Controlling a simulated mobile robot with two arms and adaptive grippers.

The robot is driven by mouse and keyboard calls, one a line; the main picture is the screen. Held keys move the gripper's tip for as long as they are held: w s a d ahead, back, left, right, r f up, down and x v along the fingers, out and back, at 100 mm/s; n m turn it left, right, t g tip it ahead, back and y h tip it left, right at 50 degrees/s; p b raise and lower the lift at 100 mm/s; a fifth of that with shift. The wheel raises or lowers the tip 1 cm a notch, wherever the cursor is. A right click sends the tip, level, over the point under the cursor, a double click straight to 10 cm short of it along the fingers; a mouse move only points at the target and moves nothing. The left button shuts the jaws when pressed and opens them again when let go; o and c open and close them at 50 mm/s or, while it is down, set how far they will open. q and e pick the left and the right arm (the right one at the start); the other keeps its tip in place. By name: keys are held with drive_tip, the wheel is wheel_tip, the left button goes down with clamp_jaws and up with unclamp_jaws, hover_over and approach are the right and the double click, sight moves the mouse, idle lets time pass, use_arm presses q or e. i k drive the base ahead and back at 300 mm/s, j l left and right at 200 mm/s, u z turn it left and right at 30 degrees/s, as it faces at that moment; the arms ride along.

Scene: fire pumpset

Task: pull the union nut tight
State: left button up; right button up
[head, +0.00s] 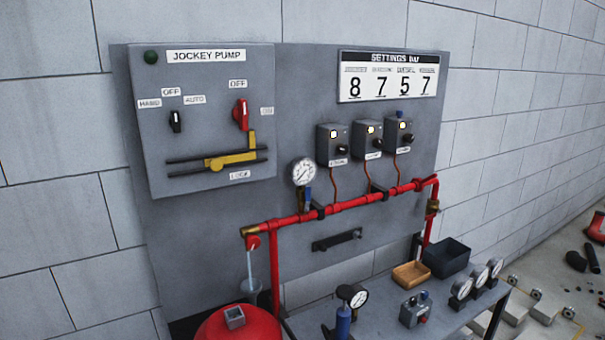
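I cannot make out for sure which part is the union nut. A red pipe (345,205) runs across the lower part of the grey panel. A brass-coloured fitting (249,230) sits at its left end, and another brass-coloured fitting (433,207) sits on the downturn at its right end. A white-faced gauge (303,171) stands upright on the pipe, with a small blue part (308,200) beside its stem. Whether any joint is loose is too small to tell. Neither of my grippers is in view.
A jockey pump box (205,95) and three small switch boxes (333,145) hang above the pipe. Below, a bench (375,325) carries loose gauges (461,288), a grey box (415,310), an orange tray (411,274) and a black bin (446,258). A red tank (240,325) stands lower left.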

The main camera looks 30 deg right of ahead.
sight(421, 183)
drive_tip(key=k+z, duration=0.15)
drive_tip(key=z, duration=0.35)
drive_tip(key=k+l+z, duration=0.15)
drive_tip(key=z, duration=0.3)
drive_tip(key=k+l+z, duration=0.1)
drive_tip(key=z, duration=0.4)
drive_tip(key=i+l+u, duration=0.2)
drive_tip(key=i+l, duration=0.1)
drive_tip(key=l, duration=0.05)
